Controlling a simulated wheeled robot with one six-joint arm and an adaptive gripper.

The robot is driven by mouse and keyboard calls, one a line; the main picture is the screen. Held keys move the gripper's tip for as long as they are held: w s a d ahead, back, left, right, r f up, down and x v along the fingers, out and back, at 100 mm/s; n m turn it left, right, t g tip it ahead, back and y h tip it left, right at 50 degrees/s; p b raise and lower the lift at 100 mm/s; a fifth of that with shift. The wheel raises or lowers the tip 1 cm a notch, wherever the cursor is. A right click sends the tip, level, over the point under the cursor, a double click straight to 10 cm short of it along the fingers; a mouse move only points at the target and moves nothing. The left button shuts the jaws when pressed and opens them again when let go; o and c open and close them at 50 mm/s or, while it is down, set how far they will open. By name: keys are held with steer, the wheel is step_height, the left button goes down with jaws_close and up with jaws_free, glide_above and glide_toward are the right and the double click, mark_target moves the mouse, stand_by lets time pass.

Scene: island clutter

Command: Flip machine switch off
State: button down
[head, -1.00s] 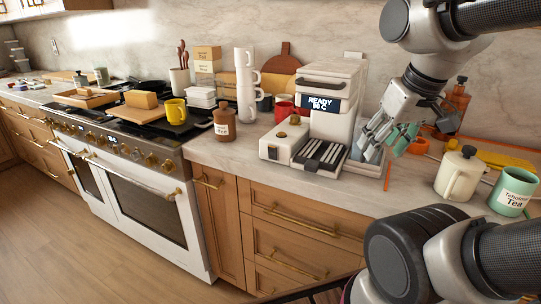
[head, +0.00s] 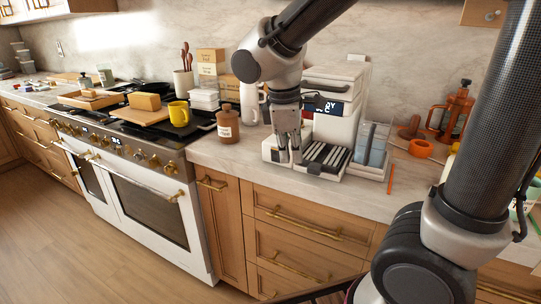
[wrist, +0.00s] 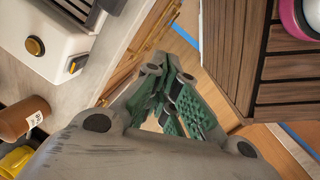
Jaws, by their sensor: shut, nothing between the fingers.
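The white coffee machine (head: 335,126) stands on the counter, its display partly hidden by my arm. Its low left box (head: 271,148) is partly behind my gripper. In the wrist view the machine (wrist: 70,20) fills the upper left. A small black and orange switch (wrist: 77,64) shows on the box's front face, beside a round orange knob (wrist: 34,46). My gripper (head: 290,160) points down in front of the box, with nothing in it. In the wrist view my gripper (wrist: 178,108) is shut, to the right of and below the switch; I cannot tell whether it touches the machine.
A brown bottle (head: 227,123) stands left of the machine. The drip tray (head: 322,158) is right of my gripper. Drawers (head: 315,225) are below the counter edge.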

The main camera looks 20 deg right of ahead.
mark_target(275, 156)
steer(key=w+a+r+n+t+h, duration=0.1)
steer(key=w+a+n, duration=0.5)
steer(key=n, duration=0.8)
steer(key=shift+w+a+t, duration=0.3)
steer(key=shift+w+t, duration=0.2)
steer(key=shift+w, duration=0.55)
steer(key=shift+w+d+f, duration=0.9)
steer(key=shift+w+f, duration=0.05)
steer(key=shift+f, duration=0.5)
steer(key=shift+w+d+f, duration=0.9)
steer(key=shift+d+f, duration=0.05)
steer(key=shift+f, duration=0.5)
steer(key=shift+w+d+f, duration=0.9)
steer(key=shift+w+f, duration=0.05)
steer(key=shift+f, duration=0.5)
